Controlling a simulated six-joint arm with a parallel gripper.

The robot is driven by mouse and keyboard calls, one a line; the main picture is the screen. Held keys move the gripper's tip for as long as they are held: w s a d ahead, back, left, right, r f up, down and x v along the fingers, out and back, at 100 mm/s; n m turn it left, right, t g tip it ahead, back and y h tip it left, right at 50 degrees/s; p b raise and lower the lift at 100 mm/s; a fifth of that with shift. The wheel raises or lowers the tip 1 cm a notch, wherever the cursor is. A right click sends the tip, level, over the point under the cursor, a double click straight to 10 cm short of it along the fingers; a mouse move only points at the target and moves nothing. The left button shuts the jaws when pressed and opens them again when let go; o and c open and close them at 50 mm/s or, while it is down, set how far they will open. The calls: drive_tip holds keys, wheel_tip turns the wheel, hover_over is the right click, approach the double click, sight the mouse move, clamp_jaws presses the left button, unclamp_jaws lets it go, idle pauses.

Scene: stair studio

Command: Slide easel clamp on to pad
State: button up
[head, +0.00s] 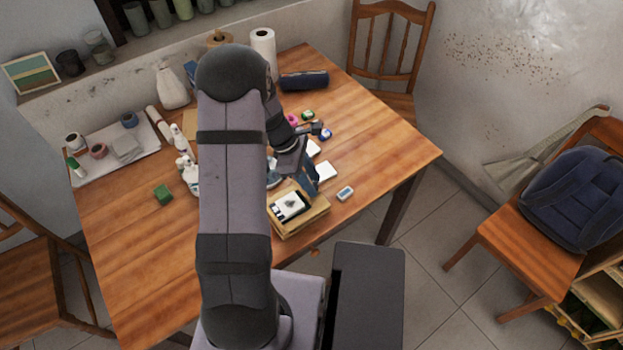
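My gripper (300,176) is over the front right of the wooden table, seen from behind and partly covered by my arm. Its fingers are small and dark here, so I cannot tell whether they are open or hold anything. Just in front of it is a tan block or box (303,221) with a white and black item (290,206) lying on top. I cannot tell surely which thing is the easel clamp or which is the pad. White flat squares (325,170) lie right of and behind the gripper.
A small pale item (345,193) lies near the front edge. The table's right side (385,140) is clear.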

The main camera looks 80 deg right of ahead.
drive_tip(key=shift+f, duration=0.15)
clamp_jaws()
drive_tip(key=shift+w+a, duration=0.6)
drive_tip(key=shift+a, duration=0.05)
unclamp_jaws()
drive_tip(key=shift+w+d+r, duration=0.1)
drive_tip(key=shift+w+r, duration=0.05)
drive_tip(key=shift+r, duration=0.15)
drive_tip(key=b+v, duration=0.1)
drive_tip(key=v, duration=0.5)
drive_tip(key=shift+r, duration=0.3)
